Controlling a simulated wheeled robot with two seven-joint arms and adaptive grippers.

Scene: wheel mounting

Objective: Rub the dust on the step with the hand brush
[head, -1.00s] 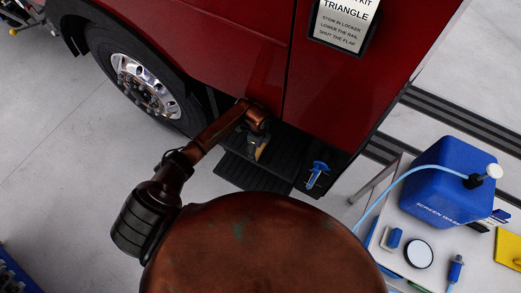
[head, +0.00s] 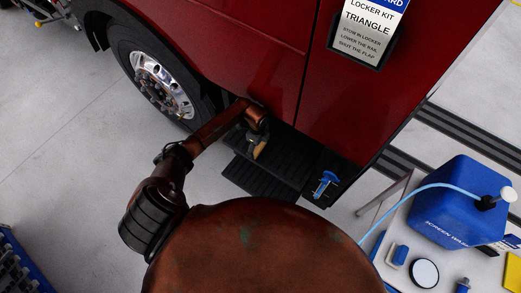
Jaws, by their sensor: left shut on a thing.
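The dark ribbed step (head: 262,180) sits below the red truck's side, to the right of the front wheel. My left gripper (head: 258,146) is over the step's upper part, close to the truck body. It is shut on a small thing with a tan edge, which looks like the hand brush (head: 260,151). Most of the brush is hidden by the gripper and its shadow. I cannot tell whether the brush touches the step. No dust can be made out at this size. My right gripper is not in view.
A blue-handled item (head: 325,184) is on the dark panel right of the step. A table (head: 392,226) at the right holds a blue screen-wash canister (head: 455,203) with a hose. The wheel (head: 160,82) is left of my arm.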

